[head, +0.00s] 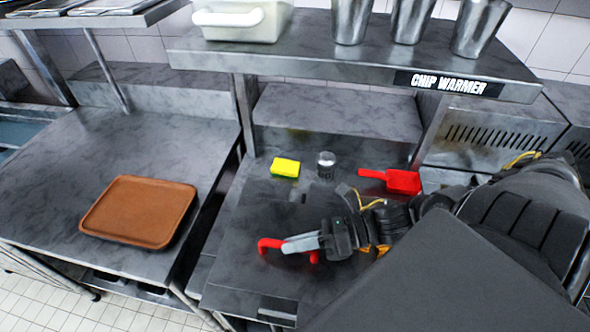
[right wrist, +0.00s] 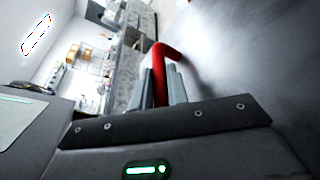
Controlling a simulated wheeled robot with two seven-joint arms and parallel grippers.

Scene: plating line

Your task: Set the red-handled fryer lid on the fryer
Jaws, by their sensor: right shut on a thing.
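The red handle (head: 268,244) of the fryer lid shows in the head view near the front of the right-hand counter. My right gripper (head: 300,243) reaches in from the right and is shut on this handle. In the right wrist view the bent red handle (right wrist: 165,52) stands between the two grey fingers of the gripper (right wrist: 162,85). A smooth grey surface lies beside the handle there; I cannot tell whether it is the lid plate or the counter. The lid's outline and the fryer are not clear in the head view, partly behind my arm. My left gripper is not in view.
A yellow sponge (head: 285,168), a small metal canister (head: 326,165) and a red scoop (head: 402,181) stand behind my gripper. A chip warmer shelf (head: 300,63) overhangs the back. A brown tray (head: 140,211) lies on the left table, across a gap.

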